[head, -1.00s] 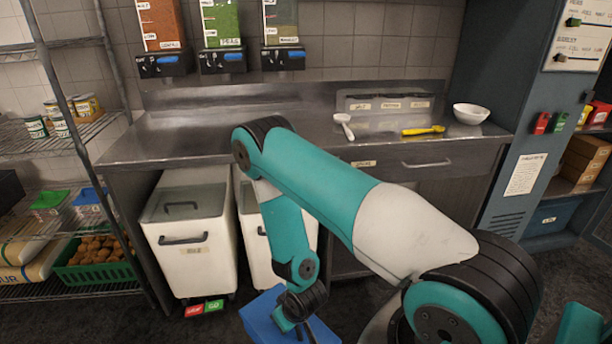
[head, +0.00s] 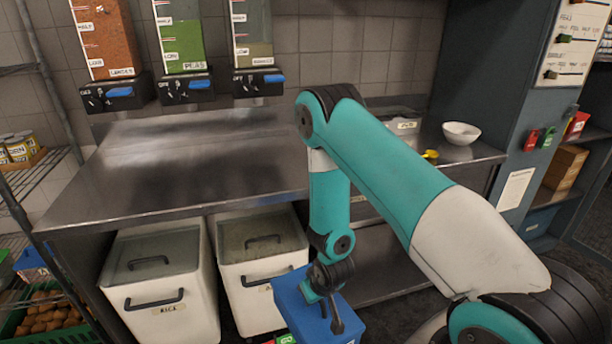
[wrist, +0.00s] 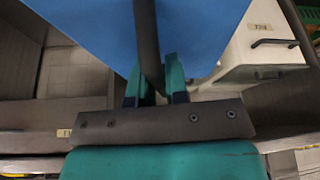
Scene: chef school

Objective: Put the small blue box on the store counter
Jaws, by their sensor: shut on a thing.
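The small blue box (head: 297,312) hangs from my gripper (head: 324,292), low in front of the counter and partly cut off by the bottom of the head view. In the wrist view the blue box (wrist: 210,30) fills the top, and my gripper (wrist: 153,88) is shut on a dark bar that runs along it, seemingly its handle. The steel counter (head: 190,185) stretches behind and above the box. The box is apart from the counter top and below its level. My arm hides part of the counter's right side.
Two white bins, one on the left (head: 160,300) and one in the middle (head: 255,260), stand under the counter. Dispensers (head: 188,88) hang above it. A white bowl (head: 461,132) and a yellow utensil (head: 430,155) sit at its right. Its left and middle top are clear.

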